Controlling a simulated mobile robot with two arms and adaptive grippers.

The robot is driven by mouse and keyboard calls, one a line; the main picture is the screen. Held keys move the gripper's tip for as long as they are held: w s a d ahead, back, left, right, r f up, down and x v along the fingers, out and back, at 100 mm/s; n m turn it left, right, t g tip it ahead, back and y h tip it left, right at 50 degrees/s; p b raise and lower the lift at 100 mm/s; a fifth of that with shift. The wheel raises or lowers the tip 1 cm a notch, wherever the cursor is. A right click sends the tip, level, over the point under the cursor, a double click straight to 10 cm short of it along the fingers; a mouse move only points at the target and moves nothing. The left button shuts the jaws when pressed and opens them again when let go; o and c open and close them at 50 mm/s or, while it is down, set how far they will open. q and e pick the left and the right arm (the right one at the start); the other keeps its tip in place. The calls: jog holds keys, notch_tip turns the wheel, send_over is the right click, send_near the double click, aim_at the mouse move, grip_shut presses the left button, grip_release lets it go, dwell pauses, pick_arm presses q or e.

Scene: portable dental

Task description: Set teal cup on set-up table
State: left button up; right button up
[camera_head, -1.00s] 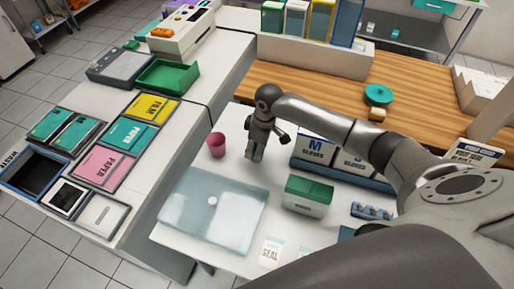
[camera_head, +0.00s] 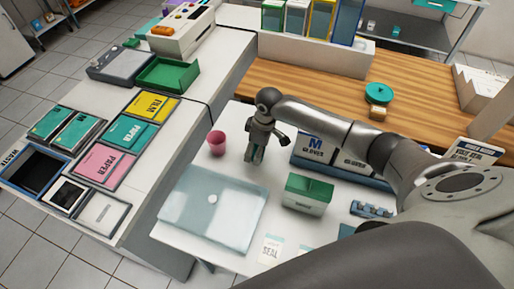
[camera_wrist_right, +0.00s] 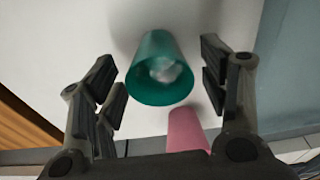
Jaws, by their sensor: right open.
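The teal cup (camera_wrist_right: 166,70) shows in the right wrist view, between the spread fingers of my right gripper (camera_wrist_right: 160,75), with its mouth turned toward the camera. A gap shows on each side of it. In the head view my right gripper (camera_head: 256,158) points down over the white set-up table (camera_head: 238,122); only a sliver of teal shows between its fingers. The cup appears to be at the table top, but its contact there is hidden. A pink cup (camera_head: 217,143) stands just left of the gripper and also shows in the wrist view (camera_wrist_right: 187,130). My left gripper is out of view.
A clear tray (camera_head: 212,215) lies in front of the gripper. A green-and-white box (camera_head: 308,194) and glove boxes (camera_head: 313,147) stand to the right. A wooden counter (camera_head: 310,88) runs behind. A side counter on the left holds a green tray (camera_head: 168,74) and labelled pouches.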

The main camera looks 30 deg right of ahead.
notch_tip(320, 180, up, 12)
jog(key=s+d+b, duration=0.1)
jog(key=shift+s+r, duration=0.15)
dwell(0.7)
